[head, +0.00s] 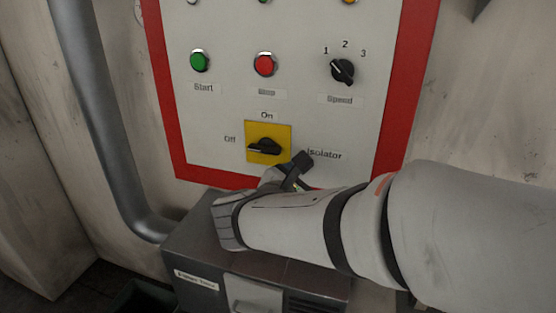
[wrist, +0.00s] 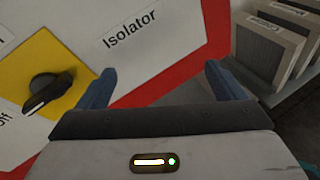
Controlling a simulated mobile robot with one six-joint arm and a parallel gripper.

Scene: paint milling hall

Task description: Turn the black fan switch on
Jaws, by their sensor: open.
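No switch in view bears a readable fan label. A black rotary switch (head: 265,147) on a yellow plate (head: 282,131) sits low on the white panel, marked On above, Off at left and Isolator at right. Its handle lies level, its pointer apparently toward Off. It also shows at the left of the wrist view (wrist: 48,90). A black Speed knob (head: 342,71) points up-left, toward 1. My gripper (head: 290,176) is just below and right of the yellow plate. In the wrist view my gripper (wrist: 158,86) is open and empty, its blue fingers apart from the switch.
A green Start button (head: 199,61) and a red button (head: 264,64) sit above the switch. A red border (head: 400,95) frames the panel. A dark box (head: 190,240) stands below it. A grey pipe (head: 90,110) runs down the left. Several labelled boards (wrist: 262,52) stand right of my gripper.

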